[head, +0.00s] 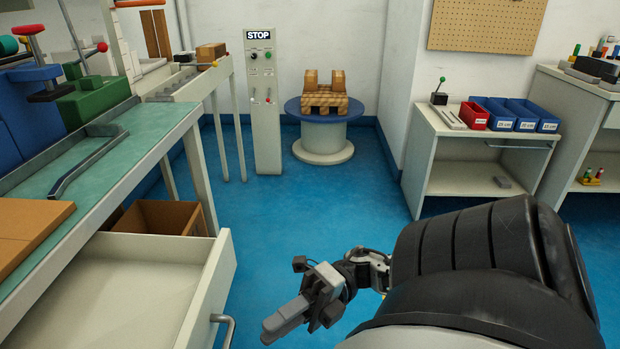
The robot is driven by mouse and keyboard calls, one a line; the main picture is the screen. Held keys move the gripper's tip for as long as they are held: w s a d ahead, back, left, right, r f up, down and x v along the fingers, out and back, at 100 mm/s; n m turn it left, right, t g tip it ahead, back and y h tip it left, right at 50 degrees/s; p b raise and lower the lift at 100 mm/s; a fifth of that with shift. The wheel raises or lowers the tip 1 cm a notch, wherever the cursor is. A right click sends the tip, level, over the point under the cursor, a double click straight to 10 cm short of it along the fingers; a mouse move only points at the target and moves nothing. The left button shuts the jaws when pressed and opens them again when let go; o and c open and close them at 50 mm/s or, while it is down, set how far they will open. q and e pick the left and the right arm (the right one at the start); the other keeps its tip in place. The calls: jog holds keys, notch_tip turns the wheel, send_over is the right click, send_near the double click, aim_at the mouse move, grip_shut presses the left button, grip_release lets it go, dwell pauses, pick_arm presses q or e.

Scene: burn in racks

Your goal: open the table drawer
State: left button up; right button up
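The table drawer (120,300) is pulled out from under the workbench (110,190) at the left. Its pale inside is bare where it shows, and its near part is cut off by the picture's lower edge. A grey bar handle (224,328) sticks out from the drawer front. My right gripper (276,328) is in the free space to the right of the handle, apart from it. Its grey fingers look together, with no gap or held thing visible. My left gripper is not in view.
A cardboard box (160,217) is behind the drawer by the bench legs. A STOP post (262,110) and a round blue-topped stand (324,140) are at the back. A low shelf table (450,155) with bins is at the right. Blue floor between is clear.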

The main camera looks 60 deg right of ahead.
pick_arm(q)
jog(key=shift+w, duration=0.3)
pick_arm(e)
jog(key=r+v, duration=0.1)
jog(key=v, duration=0.5)
jog(key=shift+d+f, duration=0.25)
jog(key=shift+f, duration=0.2)
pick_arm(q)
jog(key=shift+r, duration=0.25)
pick_arm(e)
jog(key=shift+s, duration=0.1)
